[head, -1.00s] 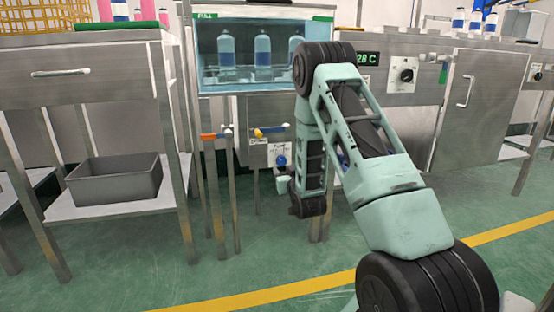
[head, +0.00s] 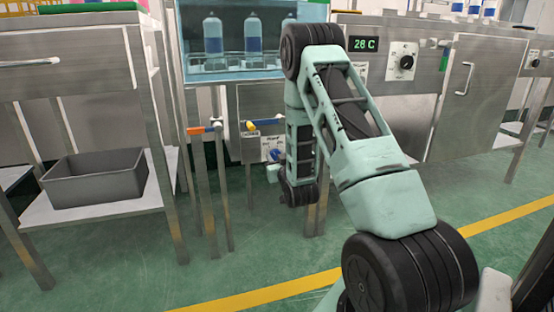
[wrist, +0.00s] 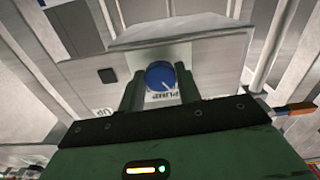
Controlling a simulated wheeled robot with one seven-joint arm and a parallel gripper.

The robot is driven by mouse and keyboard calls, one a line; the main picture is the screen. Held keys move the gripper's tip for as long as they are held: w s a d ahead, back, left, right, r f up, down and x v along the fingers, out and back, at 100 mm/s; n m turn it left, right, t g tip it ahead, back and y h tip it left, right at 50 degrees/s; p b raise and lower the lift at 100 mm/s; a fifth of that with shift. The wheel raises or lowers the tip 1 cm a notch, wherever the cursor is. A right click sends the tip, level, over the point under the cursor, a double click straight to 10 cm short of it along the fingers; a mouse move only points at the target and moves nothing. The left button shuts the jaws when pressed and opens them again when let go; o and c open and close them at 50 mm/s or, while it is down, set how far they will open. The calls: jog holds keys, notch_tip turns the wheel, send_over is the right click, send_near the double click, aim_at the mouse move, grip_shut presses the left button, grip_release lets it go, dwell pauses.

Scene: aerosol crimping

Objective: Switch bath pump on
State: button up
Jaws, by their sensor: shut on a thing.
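The pump knob is a round blue dial with a pale pointer line, on a light panel under the bath. It shows in the head view (head: 275,154) and in the wrist view (wrist: 160,74). In the wrist view my gripper (wrist: 160,80) has one dark finger on each side of the knob and is shut on it. The pointer line slants to the lower right there, and the panel lettering appears upside down. In the head view my arm covers the panel's right side. The bath (head: 225,42) holds blue-and-white bottles behind its clear front.
An orange-handled pipe valve (head: 200,129) and a yellow-handled valve (head: 249,126) are left of the knob. A grey bin (head: 95,180) sits on a low shelf at the left. A 28 C display (head: 363,44) and another dial (head: 402,62) are at the right. The green floor in front is clear.

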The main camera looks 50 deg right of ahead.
jog(key=shift+m, duration=0.3)
jog(key=m+p, duration=0.2)
jog(key=m, duration=0.3)
jog(key=shift+r+m, duration=0.1)
jog(key=shift+m, duration=0.2)
jog(key=m+p, duration=0.2)
jog(key=m, duration=0.3)
jog(key=shift+a+m, duration=0.15)
jog(key=shift+m, duration=0.15)
dwell(0.4)
jog(key=o, duration=1)
jog(key=shift+c, duration=0.2)
jog(key=shift+w, duration=0.1)
jog(key=shift+a, duration=0.1)
